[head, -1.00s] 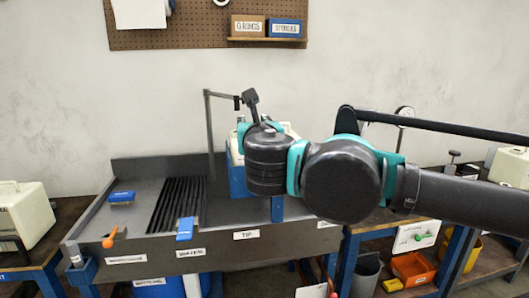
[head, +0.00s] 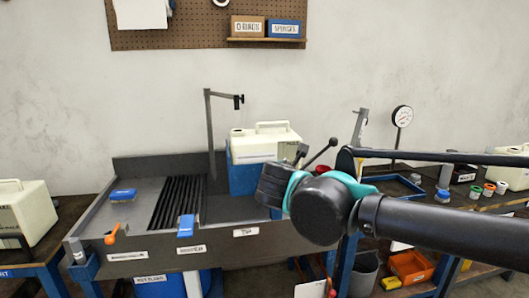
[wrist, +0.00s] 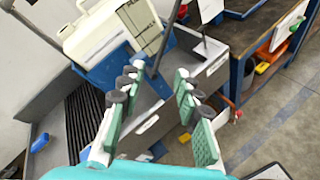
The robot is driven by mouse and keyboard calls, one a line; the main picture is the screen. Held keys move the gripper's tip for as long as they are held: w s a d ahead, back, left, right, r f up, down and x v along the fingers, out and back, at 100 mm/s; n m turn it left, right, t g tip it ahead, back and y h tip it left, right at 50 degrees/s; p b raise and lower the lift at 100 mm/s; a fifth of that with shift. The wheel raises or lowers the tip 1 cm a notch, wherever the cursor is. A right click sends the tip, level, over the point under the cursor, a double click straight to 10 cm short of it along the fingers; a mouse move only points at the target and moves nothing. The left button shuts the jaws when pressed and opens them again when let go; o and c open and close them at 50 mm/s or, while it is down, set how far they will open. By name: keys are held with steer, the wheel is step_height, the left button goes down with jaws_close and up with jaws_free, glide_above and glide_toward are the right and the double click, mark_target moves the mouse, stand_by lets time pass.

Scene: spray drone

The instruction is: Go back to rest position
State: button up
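My gripper (wrist: 152,108) shows in the wrist view with its two teal-padded fingers spread apart and nothing between them. In the head view my arm's dark and teal end stands in front of the right part of the grey sink bench (head: 140,222); the fingers are hard to make out there. A cream tank with a handle (head: 262,143) sits on a blue stand (head: 243,180) at the bench's back right. The tank also shows beyond the fingers in the wrist view (wrist: 95,42).
A blue brush (head: 122,195), an orange-handled tool (head: 111,235) and a blue block (head: 186,227) lie on the bench. A gauge (head: 402,117) and several small containers are on the right table. Open floor shows right in the wrist view.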

steer(key=s+d+f+m+g+h, duration=0.1)
steer(key=d+f+m+g, duration=0.25)
steer(key=f+m, duration=0.35)
steer(key=s+d+f+m+g, duration=0.15)
steer(key=d+f+m, duration=0.3)
steer(key=f, duration=0.45)
steer(key=s+d+f+m+g+y, duration=0.2)
steer(key=s+f+m, duration=0.1)
steer(key=f+m, duration=0.4)
steer(key=s+d+f+m+g+y, duration=0.1)
steer(key=s+d+f+m+g, duration=0.1)
steer(key=f+m, duration=0.5)
steer(key=shift+s+y, duration=0.4)
steer(key=shift+s, duration=0.5)
